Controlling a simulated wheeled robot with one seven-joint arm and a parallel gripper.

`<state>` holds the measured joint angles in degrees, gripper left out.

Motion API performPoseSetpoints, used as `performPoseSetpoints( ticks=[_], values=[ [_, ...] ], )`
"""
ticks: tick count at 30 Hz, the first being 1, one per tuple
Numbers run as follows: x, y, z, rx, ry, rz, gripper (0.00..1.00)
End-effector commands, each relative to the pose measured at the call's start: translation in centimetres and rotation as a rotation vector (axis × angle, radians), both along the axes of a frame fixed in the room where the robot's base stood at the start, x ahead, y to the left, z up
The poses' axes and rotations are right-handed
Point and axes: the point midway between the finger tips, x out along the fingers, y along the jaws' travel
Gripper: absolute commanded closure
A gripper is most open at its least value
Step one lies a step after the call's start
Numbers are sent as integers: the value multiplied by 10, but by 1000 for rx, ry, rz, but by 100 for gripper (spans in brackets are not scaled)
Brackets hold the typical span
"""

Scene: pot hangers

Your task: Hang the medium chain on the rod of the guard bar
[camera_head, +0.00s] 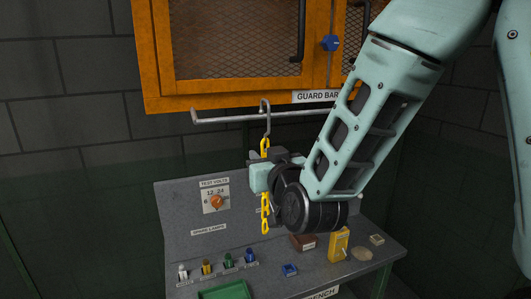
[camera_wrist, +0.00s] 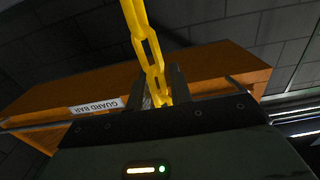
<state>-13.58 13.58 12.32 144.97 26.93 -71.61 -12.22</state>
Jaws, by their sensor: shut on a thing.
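The yellow chain (camera_head: 265,222) hangs upright from a grey hook (camera_head: 264,104) at its top. My gripper (camera_head: 261,172) is shut on the middle of the chain, with links showing above and below it. The guard bar's grey rod (camera_head: 228,118) runs level below the orange cabinet. The hook's bend shows above the rod's line and its shank crosses it; I cannot tell whether it touches or sits over the rod. In the wrist view, yellow links (camera_wrist: 148,48) run between my fingertips (camera_wrist: 161,88), and the hook is hidden.
The orange cabinet (camera_head: 240,96) with mesh doors and a blue knob (camera_head: 331,43) is above the rod. Below stands a grey bench (camera_head: 330,272) with a dial panel (camera_head: 216,197), coloured lamps, a green tray (camera_head: 224,291) and a yellow meter (camera_head: 339,244).

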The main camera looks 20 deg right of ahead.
Motion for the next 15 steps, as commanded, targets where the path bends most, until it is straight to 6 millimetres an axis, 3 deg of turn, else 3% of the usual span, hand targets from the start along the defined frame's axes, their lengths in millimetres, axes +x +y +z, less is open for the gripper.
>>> performPoseSetpoints(
  ticks=[15],
  values=[
    [41, -1, 1, 0, 0, -3, 100]
  ],
)
